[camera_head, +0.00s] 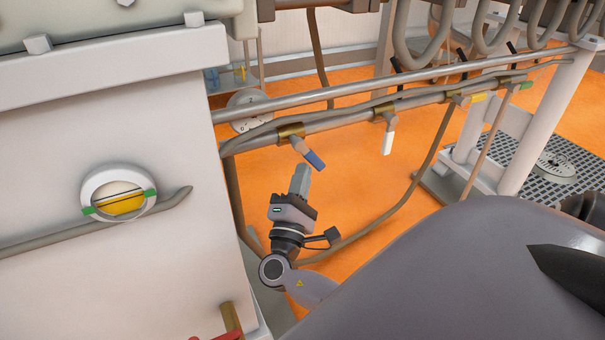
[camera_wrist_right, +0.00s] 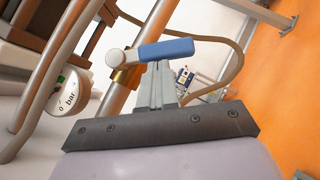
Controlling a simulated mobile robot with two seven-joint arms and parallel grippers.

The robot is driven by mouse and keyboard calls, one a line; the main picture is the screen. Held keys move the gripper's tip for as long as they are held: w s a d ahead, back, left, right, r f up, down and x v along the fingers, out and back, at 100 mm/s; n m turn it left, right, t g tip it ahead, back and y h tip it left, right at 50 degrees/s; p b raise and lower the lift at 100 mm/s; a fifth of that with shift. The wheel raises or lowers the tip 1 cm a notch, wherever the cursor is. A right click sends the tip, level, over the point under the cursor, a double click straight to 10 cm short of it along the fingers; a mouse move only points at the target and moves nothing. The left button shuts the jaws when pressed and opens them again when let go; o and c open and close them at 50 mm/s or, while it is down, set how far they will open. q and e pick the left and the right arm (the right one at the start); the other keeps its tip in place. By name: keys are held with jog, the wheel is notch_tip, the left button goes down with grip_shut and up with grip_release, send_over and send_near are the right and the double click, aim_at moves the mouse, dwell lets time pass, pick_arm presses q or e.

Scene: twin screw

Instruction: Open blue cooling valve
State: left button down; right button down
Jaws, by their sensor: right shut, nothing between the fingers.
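The blue valve handle (camera_head: 314,159) sits on a brass fitting (camera_head: 291,132) on the lower grey pipe in the head view. It slants down and to the right, away from the pipe. My right gripper (camera_head: 302,168) is just below the handle, fingers pointing up, shut and empty. In the right wrist view, the blue handle (camera_wrist_right: 166,50) lies crosswise at the tips of my shut fingers (camera_wrist_right: 156,68). I cannot tell whether the fingertips touch it. My left gripper is not in view.
A white-handled valve (camera_head: 388,142), a yellow one (camera_head: 477,97) and a green one (camera_head: 522,86) are further along the pipe. A round gauge (camera_head: 248,108) is behind the pipes. A white machine housing (camera_head: 110,150) fills the left. Open orange floor (camera_head: 360,190) lies below the pipes.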

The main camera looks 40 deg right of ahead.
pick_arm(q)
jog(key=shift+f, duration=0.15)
pick_arm(e)
jog(key=shift+d+n+t, duration=0.1)
jog(key=shift+n+t, duration=0.2)
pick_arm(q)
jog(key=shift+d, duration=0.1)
